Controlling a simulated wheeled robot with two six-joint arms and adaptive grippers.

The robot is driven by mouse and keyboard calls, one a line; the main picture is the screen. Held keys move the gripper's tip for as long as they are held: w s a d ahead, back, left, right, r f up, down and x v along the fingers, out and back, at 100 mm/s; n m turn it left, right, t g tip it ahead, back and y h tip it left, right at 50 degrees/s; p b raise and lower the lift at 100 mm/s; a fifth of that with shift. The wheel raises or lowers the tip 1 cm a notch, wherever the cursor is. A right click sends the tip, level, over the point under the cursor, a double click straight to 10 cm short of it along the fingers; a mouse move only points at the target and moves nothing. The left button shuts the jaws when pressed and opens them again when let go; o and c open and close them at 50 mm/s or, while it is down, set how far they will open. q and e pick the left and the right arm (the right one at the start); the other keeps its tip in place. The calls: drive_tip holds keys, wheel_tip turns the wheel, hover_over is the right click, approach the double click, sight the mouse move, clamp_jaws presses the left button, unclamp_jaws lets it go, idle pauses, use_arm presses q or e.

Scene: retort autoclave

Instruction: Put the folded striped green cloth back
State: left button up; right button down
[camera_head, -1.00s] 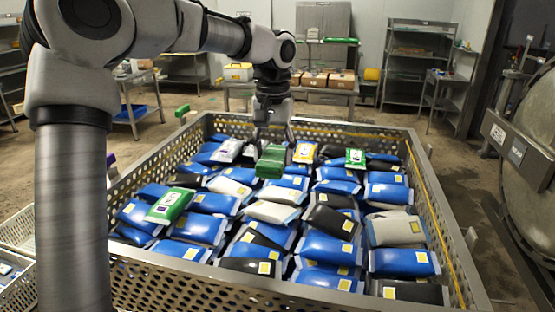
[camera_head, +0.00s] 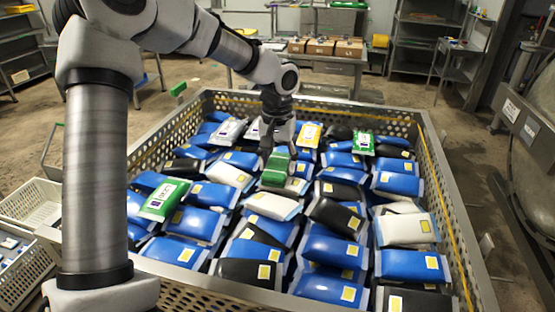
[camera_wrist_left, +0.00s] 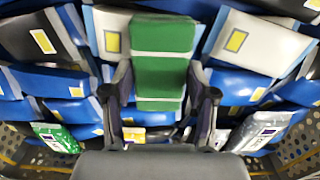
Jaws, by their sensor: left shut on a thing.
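The folded striped green cloth (camera_head: 275,172) is in my left gripper (camera_head: 279,150), above or against the packs in the middle of the large perforated basket (camera_head: 427,150). In the left wrist view the cloth (camera_wrist_left: 161,77) shows green with pale stripes, and the fingers of my left gripper (camera_wrist_left: 160,95) are on either side of it. I cannot tell whether the cloth touches the packs beneath. My right gripper is not in view.
Blue, black and white packs fill the basket. A green pack (camera_head: 164,200) lies at its left. A smaller crate (camera_head: 30,203) stands at the left. A bench with cardboard boxes (camera_head: 348,49) is behind. A large round metal vessel (camera_head: 530,120) stands at the right.

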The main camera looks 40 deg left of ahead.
sight(277, 165)
use_arm(q)
drive_tip(key=shift+s, duration=0.3)
drive_tip(key=o, duration=0.9)
drive_tip(key=shift+w, duration=0.1)
drive_tip(key=shift+o, duration=0.6)
drive_tip(key=shift+w+f, duration=0.2)
drive_tip(key=shift+w, duration=0.1)
drive_tip(key=shift+s+r, duration=0.15)
drive_tip(key=shift+r, duration=0.25)
wheel_tip(277, 165, up, 12)
drive_tip(key=b, duration=0.2)
drive_tip(key=shift+f, duration=0.1)
